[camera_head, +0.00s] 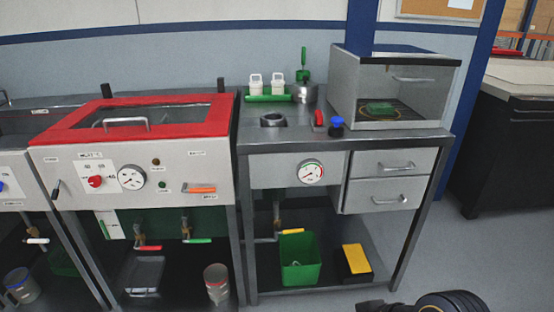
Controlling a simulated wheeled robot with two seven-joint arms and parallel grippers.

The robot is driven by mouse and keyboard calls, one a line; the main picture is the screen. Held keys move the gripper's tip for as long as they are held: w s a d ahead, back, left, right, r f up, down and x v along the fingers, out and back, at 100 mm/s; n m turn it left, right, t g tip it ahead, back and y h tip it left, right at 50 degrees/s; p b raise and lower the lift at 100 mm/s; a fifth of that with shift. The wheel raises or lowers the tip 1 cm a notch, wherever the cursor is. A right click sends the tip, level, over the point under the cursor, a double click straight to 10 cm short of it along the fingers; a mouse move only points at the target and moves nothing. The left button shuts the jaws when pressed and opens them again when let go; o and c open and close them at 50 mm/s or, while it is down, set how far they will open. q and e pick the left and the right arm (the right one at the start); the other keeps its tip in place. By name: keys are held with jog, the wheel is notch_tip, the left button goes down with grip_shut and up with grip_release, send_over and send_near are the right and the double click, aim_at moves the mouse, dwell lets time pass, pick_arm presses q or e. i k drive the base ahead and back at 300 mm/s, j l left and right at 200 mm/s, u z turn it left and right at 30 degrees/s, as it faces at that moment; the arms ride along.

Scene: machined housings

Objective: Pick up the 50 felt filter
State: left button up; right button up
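I cannot pick out a felt filter marked 50 for certain. Two white handled containers (256,86) stand on a green tray (268,98) at the back of the metal bench. A clear-fronted box (344,88) at the bench's right holds a small green object (379,107) on a dark round plate; what it is is too small to tell. A round metal port (273,121) is set in the bench top. Neither gripper's fingers are in view; only a dark part, apparently of my arm, shows at the bottom right edge.
A red-framed lidded unit (135,119) stands left of the bench (330,141). A pot (305,92) with a green handle, a red handle (319,118) and a blue-capped item (337,126) are on top. A green bin (300,262) and a yellow-black box (356,262) sit below.

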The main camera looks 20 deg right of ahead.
aim_at(255, 87)
jog(key=i+l+u, duration=0.65)
jog(key=l, duration=0.3)
